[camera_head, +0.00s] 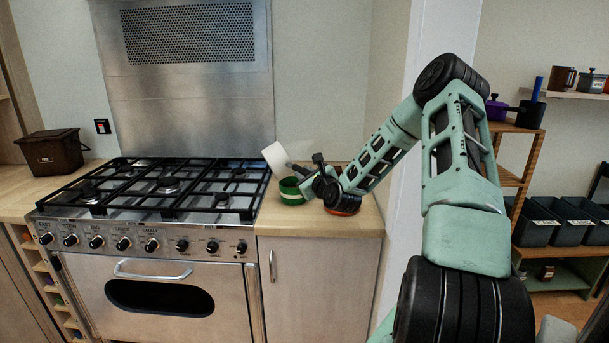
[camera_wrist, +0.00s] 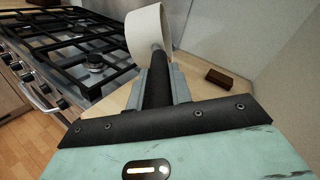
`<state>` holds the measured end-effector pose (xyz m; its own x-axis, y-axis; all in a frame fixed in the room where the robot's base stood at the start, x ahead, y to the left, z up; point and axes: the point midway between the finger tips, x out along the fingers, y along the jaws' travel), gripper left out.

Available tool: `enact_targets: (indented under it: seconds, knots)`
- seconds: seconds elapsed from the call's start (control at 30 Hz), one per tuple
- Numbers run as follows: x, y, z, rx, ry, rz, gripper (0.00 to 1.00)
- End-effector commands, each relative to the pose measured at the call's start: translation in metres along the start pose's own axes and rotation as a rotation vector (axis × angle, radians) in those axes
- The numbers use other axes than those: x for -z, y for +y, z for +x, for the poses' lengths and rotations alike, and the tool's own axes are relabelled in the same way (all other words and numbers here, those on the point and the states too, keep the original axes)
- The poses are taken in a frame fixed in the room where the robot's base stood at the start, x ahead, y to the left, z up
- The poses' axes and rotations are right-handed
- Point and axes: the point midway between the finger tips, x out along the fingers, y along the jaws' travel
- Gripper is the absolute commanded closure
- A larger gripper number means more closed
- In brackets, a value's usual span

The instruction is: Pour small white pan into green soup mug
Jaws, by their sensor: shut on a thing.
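The small white pan (camera_head: 275,157) is held up in the air, tilted, over or just beside the green soup mug (camera_head: 291,191). My gripper (camera_head: 303,177) is shut on the pan's dark handle. In the wrist view the pan (camera_wrist: 147,33) rises beyond my gripper (camera_wrist: 160,88), with the dark handle (camera_wrist: 157,78) between the fingers. The green mug stands on the wooden counter right of the cooker, partly hidden by my gripper. The mug does not show in the wrist view. What is inside the pan or mug cannot be seen.
The range cooker (camera_head: 170,188) with black grates is left of the mug. The wooden counter (camera_head: 345,222) is clear at the front. A brown block (camera_wrist: 229,79) lies near the wall in the wrist view. A brown bin (camera_head: 52,152) stands far left.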

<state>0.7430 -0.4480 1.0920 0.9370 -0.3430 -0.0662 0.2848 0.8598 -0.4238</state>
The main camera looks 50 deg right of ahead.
Motion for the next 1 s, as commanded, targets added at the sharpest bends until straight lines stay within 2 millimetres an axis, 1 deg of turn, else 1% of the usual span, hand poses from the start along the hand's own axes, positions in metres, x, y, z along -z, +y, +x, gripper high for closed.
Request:
enact_targets:
  seconds: [0.57,1.0]
  knots:
    - [-0.0009,-0.001,0.0003,0.002,-0.004,0.005,1.0]
    - [0.0065,-0.0042,-0.0002,0.001,-0.02,0.108,1.0]
